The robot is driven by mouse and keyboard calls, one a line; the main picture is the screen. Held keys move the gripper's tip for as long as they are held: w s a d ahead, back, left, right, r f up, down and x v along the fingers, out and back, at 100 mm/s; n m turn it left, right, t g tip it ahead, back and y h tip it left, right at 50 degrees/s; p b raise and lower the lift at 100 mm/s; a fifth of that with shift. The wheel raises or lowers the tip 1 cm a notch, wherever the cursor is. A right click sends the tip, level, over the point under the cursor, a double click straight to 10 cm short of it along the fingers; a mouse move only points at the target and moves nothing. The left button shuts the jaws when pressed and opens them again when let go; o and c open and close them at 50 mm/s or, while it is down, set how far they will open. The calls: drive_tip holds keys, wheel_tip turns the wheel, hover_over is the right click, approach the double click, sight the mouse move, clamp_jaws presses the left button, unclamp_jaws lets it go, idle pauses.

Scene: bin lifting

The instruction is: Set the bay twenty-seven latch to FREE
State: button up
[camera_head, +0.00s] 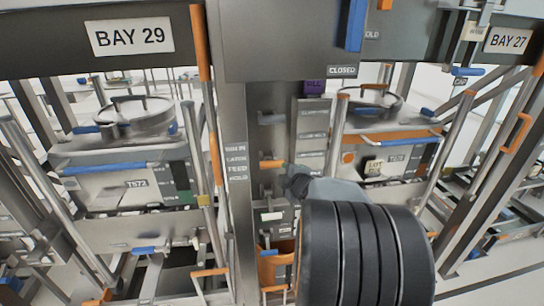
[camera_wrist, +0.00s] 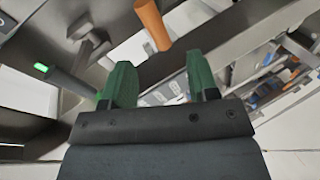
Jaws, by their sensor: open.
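The BAY 27 sign (camera_head: 508,39) is at the top right in the head view. Left of it a blue-ended handle (camera_head: 467,71) sticks out, with a small tag (camera_head: 463,81) below it that I cannot read surely. I cannot tell if this is the latch, or its setting. My gripper shows in the wrist view (camera_wrist: 161,80), with two green fingers apart and nothing between them. An orange-ended bar (camera_wrist: 152,24) lies just beyond the fingertips. In the head view my arm hides much of the gripper, near an orange handle (camera_head: 272,164) on the central column.
The grey central column (camera_head: 240,180) carries several levers and labels, with a CLOSED plate (camera_head: 342,70) above. Bins stand in bays left (camera_head: 130,175) and right (camera_head: 400,155). A green light (camera_wrist: 40,67) shows in the wrist view.

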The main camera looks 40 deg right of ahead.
sight(274, 165)
drive_tip(key=w+f+n+y+p, duration=0.1)
drive_tip(key=w, duration=0.2)
drive_tip(key=w+d+f+n+y+p, duration=0.1)
drive_tip(key=w+n, duration=0.1)
drive_tip(key=w, duration=0.2)
drive_tip(key=w+d+f+n+t+y+p, duration=0.1)
drive_tip(key=w, duration=0.3)
drive_tip(key=shift+w+d+p, duration=0.15)
drive_tip(key=shift+w+p, duration=0.05)
drive_tip(key=shift+p, duration=0.1)
drive_tip(key=shift+c, duration=0.2)
clamp_jaws()
idle(0.3)
